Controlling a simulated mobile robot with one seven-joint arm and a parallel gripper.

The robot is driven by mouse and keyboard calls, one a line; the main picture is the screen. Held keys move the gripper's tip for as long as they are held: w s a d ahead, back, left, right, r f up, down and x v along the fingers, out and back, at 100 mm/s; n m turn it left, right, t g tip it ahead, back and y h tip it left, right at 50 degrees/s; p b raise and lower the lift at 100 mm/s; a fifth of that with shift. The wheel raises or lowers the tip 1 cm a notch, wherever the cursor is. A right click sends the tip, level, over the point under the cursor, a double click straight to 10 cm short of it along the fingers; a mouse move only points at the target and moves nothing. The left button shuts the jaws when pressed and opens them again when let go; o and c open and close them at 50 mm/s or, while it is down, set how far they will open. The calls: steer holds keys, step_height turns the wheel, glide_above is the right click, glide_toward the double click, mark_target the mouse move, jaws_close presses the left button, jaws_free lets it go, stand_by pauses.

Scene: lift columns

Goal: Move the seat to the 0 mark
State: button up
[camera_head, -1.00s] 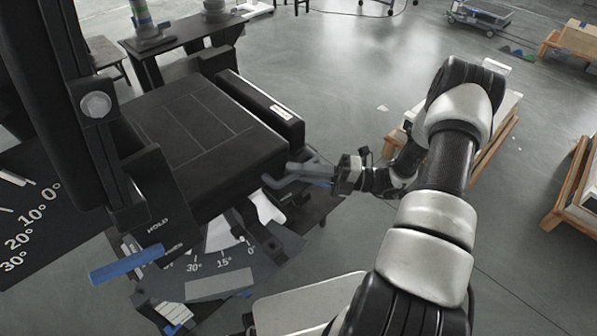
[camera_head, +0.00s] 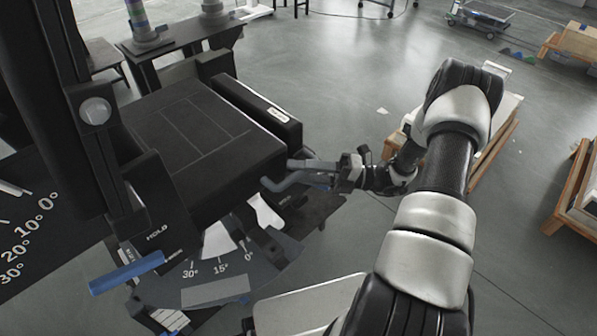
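The black padded seat (camera_head: 205,142) is in the head view, left of centre, with a black side cushion (camera_head: 253,108) along its far right edge. Below its front is a dark dial (camera_head: 217,268) with marks 30°, 15° and 0°. A white wedge-shaped pointer (camera_head: 218,240) shows over the dial, near 15°. A second white piece (camera_head: 266,211) lies farther right, beyond the 0° mark. A grey bent handle (camera_head: 287,182) sticks out from the seat's right front corner. My gripper (camera_head: 335,172) is at the handle's outer end; its fingers are too small to read.
A blue-gripped lever (camera_head: 127,272) sits at the lower left by the word HOLD. A larger angle scale (camera_head: 30,235) stands at the far left. A dark table (camera_head: 180,40) is behind. Wooden pallets (camera_head: 575,190) stand at right; open floor lies between.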

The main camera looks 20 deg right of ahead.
steer(key=v, duration=1.7)
steer(key=shift+d, duration=0.2)
steer(key=shift+d+f, duration=0.1)
steer(key=shift+f, duration=0.05)
